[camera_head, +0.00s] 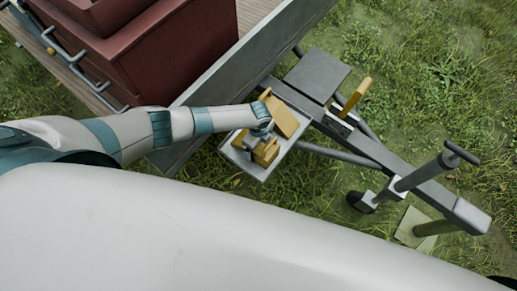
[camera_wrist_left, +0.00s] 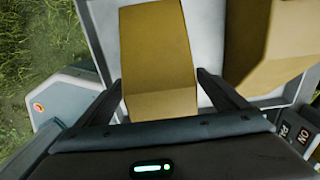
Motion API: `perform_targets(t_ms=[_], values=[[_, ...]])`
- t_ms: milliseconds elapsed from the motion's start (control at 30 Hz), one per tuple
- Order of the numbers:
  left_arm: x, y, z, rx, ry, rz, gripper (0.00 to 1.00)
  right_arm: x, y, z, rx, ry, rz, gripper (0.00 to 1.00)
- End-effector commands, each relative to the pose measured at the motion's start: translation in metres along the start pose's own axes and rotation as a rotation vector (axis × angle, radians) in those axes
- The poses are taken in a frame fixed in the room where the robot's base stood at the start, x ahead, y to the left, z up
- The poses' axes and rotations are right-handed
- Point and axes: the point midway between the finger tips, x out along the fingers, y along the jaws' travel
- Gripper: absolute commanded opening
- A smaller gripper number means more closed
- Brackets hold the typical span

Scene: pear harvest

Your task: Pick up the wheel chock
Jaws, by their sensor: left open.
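Two yellow wheel chocks lie in a small pale tray (camera_head: 258,171) on the trailer's drawbar. In the head view, one chock (camera_head: 285,118) is beyond my left gripper (camera_head: 265,138). The other chock (camera_head: 267,154) is on the near side, partly covered by the gripper. In the left wrist view, one yellow chock (camera_wrist_left: 157,45) lies between the two spread fingers of my left gripper (camera_wrist_left: 160,82), with a visible gap on both sides. The second chock (camera_wrist_left: 278,45) is to the right, outside the fingers. My right gripper is not in view.
A grey trailer side wall (camera_head: 240,50) rises beside the tray, with dark red crates (camera_head: 180,50) behind it. The drawbar (camera_head: 385,155) carries a yellow-handled lever (camera_head: 355,97) and a jack (camera_head: 425,170). Grass (camera_head: 430,60) surrounds the trailer.

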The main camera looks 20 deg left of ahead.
Motion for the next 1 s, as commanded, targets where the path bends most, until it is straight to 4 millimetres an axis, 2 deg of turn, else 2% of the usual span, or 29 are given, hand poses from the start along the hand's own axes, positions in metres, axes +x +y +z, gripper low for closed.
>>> perform_targets(t_ms=[100,600,633,667,867,900,1000], values=[[0.0069,-0.0003,-0.0001,0.0,0.0,-0.001,0.92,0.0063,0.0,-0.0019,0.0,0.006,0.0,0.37],[0.0063,-0.0002,0.0,0.0,0.0,0.0,0.92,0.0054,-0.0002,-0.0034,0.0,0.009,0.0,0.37],[0.0063,-0.0002,0.0,0.0,0.0,0.0,0.9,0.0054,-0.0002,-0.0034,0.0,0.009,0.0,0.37],[0.0063,-0.0002,0.0,0.0,0.0,0.0,0.83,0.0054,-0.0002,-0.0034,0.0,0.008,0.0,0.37],[0.0063,-0.0002,0.0001,-0.001,0.0,0.0,0.35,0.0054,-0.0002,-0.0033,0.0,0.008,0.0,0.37],[0.0055,-0.0011,-0.0001,-0.001,0.0,-0.001,0.3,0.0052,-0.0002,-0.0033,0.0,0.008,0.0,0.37],[0.0056,-0.001,-0.0001,-0.001,0.0,-0.001,0.3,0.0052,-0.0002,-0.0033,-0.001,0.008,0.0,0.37]])
